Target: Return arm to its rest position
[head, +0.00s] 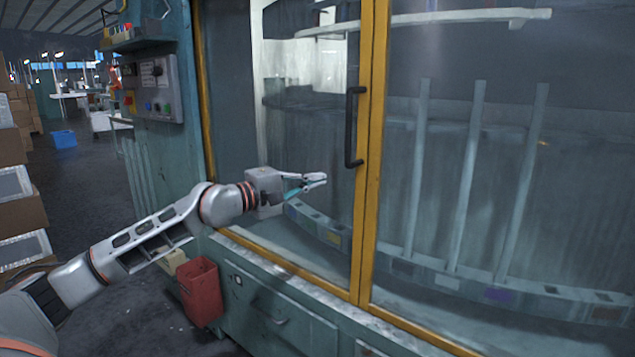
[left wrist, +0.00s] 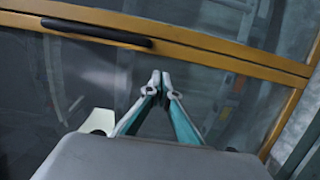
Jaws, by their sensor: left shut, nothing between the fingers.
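My left arm reaches in from the left in the head view. My left gripper (head: 318,179) is shut and empty, in front of the glass of the yellow-framed cabinet (head: 372,150). Its fingertips point right, towards the yellow door post with the black handle (head: 351,127), and look apart from the handle. In the left wrist view the fingertips (left wrist: 160,80) meet, with the yellow frame (left wrist: 215,55) and black handle (left wrist: 97,32) beyond them. My right gripper is not in view.
A red bin (head: 200,292) stands on the floor below my left arm, against the cabinet base. A control box (head: 157,88) is mounted at the cabinet's left. Cardboard boxes (head: 22,205) are stacked at the far left. A blue crate (head: 64,139) lies on open floor behind.

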